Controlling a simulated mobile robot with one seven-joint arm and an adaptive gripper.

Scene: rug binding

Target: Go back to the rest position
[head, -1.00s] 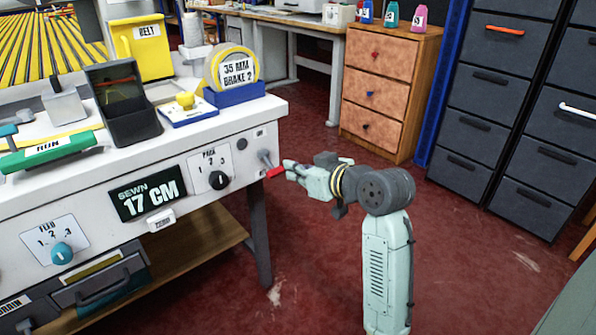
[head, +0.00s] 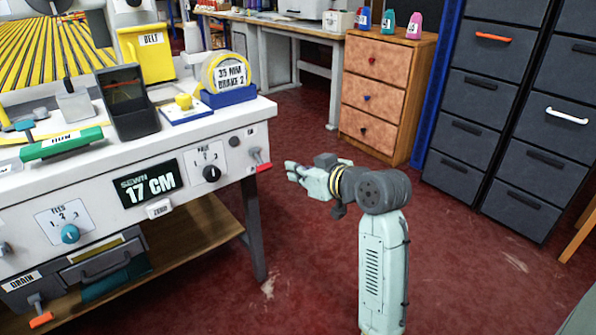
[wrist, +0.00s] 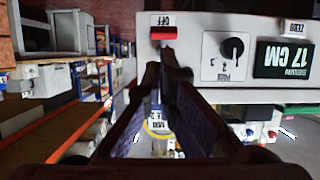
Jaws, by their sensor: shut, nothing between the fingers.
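My gripper (head: 291,171) is shut and empty at the end of my arm, in open air just right of the white machine bench (head: 110,225). A gap separates it from the red-tipped lever (head: 263,167) on the bench's right end. In the wrist view my gripper (wrist: 163,68) shows as dark fingers close together. The red lever handle (wrist: 163,34) appears there beyond the fingertips, by a tag reading OFF. The dial marked PACE (wrist: 232,47) and the display reading SEWN 17 CM (wrist: 283,58) are beside it.
The bench corner is close on my gripper's left. A wooden drawer cabinet (head: 373,92) and grey filing drawers (head: 487,95) stand behind and to the right. Red floor (head: 465,265) around my arm is clear. A wooden shelf (head: 180,255) sits under the bench.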

